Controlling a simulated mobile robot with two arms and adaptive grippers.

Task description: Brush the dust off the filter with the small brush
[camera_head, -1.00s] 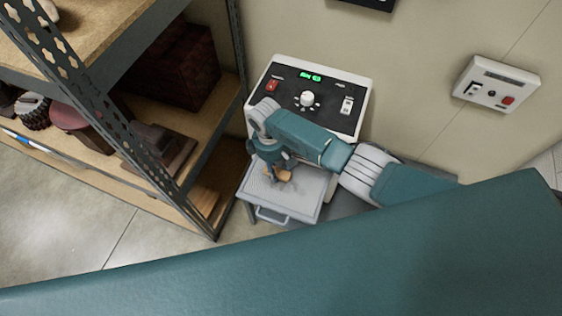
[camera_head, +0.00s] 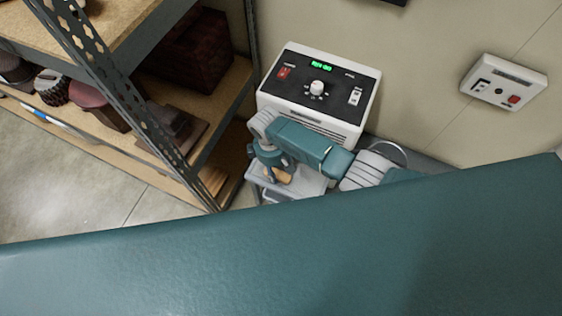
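The filter (camera_head: 313,184) is a light grey, flat, tray-like panel in front of the white machine. Its front part is cut off from view by my own teal body, and its left part is partly behind my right gripper. My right gripper (camera_head: 276,177) is over the filter's left part, pointing down. It appears shut on the small brush (camera_head: 285,175), of which a tan wooden part shows between and beside the fingers. I cannot tell whether the bristles touch the filter. Dust is not clearly visible now. My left gripper is not in view.
The white machine (camera_head: 310,128) with a black control panel and lit green display stands against the wall. A metal shelf unit (camera_head: 215,110) with several dark objects is close on the left. A white switch box (camera_head: 504,82) is on the wall at right. Open floor lies at far left.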

